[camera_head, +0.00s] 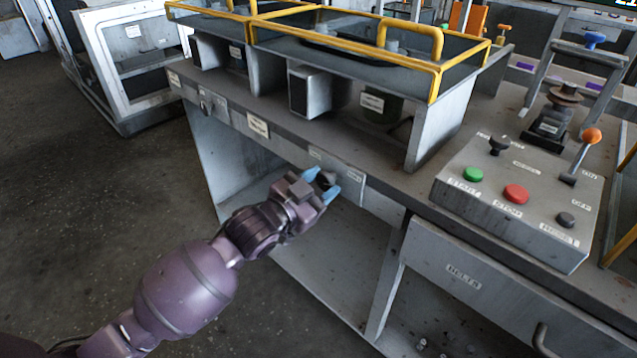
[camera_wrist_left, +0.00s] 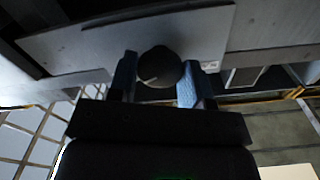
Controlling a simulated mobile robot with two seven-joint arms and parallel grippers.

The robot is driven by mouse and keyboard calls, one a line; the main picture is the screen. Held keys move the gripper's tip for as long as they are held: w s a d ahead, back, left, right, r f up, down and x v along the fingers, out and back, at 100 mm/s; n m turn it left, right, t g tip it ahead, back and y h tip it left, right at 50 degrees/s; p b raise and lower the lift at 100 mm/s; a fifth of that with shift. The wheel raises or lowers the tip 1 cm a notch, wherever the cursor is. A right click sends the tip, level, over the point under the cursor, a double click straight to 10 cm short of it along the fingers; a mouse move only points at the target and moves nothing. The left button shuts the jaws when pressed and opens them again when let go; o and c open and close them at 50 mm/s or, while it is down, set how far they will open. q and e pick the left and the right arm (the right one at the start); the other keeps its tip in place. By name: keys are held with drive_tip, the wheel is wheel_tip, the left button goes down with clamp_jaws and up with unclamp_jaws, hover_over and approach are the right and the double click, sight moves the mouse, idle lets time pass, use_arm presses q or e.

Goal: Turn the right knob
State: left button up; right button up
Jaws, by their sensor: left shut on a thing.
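The right knob (camera_head: 327,180) is a dark round knob on a grey plate on the front edge of the workbench. My left gripper (camera_head: 325,184) is at this knob, with its blue fingers on either side of it. In the left wrist view the knob (camera_wrist_left: 158,67) sits between the blue fingertips of my left gripper (camera_wrist_left: 160,80), and a light pointer line shows on its face. The gripper is shut on the knob. Another knob (camera_head: 206,106) sits further left on the same front edge. My right gripper is not in view.
A grey control box (camera_head: 520,200) with green, red and black buttons and an orange-tipped lever stands on the bench at right. A yellow-railed housing (camera_head: 345,50) stands behind the knob. A drawer (camera_head: 470,290) is below right. Open floor lies at left.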

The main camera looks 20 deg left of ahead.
use_arm(q)
drive_tip(key=shift+r+m+p, duration=0.3)
drive_tip(key=shift+r+m, duration=0.05)
drive_tip(key=shift+m, duration=0.05)
drive_tip(key=shift+m+p, duration=0.9)
drive_tip(key=shift+m, duration=0.6)
drive_tip(key=shift+f+m+p, duration=0.1)
drive_tip(key=shift+m+p, duration=0.65)
drive_tip(key=shift+m, duration=0.05)
drive_tip(key=shift+f+m, duration=0.15)
drive_tip(key=shift+m, duration=0.35)
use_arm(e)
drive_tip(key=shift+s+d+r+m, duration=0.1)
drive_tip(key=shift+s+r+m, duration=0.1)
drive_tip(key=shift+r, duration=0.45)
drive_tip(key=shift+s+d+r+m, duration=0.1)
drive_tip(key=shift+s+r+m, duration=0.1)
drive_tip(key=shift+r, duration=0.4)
use_arm(q)
drive_tip(key=shift+f, duration=0.1)
drive_tip(key=o, duration=0.9)
drive_tip(key=shift+o, duration=0.2)
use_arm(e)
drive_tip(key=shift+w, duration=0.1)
